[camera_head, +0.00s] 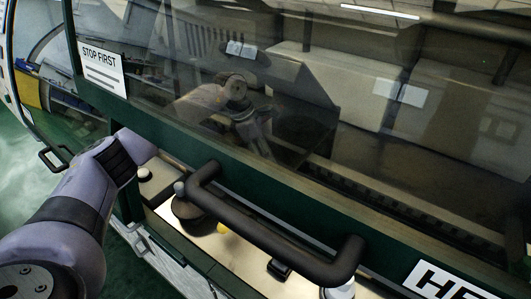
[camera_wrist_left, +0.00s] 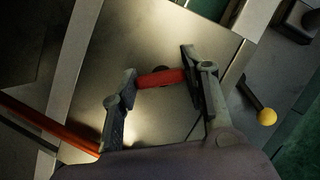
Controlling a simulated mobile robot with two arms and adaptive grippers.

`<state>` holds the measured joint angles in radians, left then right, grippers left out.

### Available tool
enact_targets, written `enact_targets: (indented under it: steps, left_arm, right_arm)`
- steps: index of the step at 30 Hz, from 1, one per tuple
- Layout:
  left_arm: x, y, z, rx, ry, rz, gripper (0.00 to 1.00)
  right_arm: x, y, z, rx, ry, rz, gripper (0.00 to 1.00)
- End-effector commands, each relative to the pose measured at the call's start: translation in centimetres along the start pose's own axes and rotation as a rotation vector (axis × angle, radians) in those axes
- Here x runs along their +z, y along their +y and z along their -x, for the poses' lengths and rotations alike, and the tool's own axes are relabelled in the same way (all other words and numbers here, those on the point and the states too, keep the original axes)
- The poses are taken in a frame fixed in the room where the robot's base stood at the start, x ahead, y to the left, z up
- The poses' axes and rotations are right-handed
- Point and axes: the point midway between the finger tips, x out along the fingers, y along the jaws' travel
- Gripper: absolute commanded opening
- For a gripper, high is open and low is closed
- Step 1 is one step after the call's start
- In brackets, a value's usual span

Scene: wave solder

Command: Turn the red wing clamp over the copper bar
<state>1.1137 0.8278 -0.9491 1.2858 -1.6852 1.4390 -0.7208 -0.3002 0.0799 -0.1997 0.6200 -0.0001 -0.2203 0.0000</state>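My left arm reaches under the raised glass hood, and my left gripper (camera_head: 262,140) shows dimly through the glass. In the left wrist view its two fingers (camera_wrist_left: 160,85) stand apart on either side of a short red bar, which looks like the wing clamp (camera_wrist_left: 160,77). The red bar spans most of the gap near the fingertips. Its ends are hidden, and I cannot tell whether the fingers touch it. A long orange-red bar (camera_wrist_left: 45,125), possibly the copper bar, runs diagonally at the lower left. My right gripper is not in view.
A thick black handle (camera_head: 270,235) crosses the hood's green frame. Metal plates (camera_wrist_left: 195,35) surround the red bar.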

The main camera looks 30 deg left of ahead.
Motion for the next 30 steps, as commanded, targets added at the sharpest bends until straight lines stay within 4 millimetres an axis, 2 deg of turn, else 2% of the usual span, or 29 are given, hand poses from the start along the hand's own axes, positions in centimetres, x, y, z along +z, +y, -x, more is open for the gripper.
enact_targets:
  steps: [11, 21, 29, 30]
  left_arm:
    - [0.00, 0.00, 0.03, 0.000, 0.000, 0.000, 0.14]
    - [-0.04, 0.01, -0.01, 0.048, 0.000, 0.114, 0.14]
    - [0.03, 0.04, 0.05, 0.052, -0.001, 0.123, 0.14]
    - [0.03, 0.04, 0.05, 0.052, -0.001, 0.123, 0.42]
  right_arm:
    - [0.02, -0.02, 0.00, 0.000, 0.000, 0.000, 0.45]
    - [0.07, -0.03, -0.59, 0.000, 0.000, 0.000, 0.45]
    - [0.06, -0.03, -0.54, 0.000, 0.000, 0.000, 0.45]
    - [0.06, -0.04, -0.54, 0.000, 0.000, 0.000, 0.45]
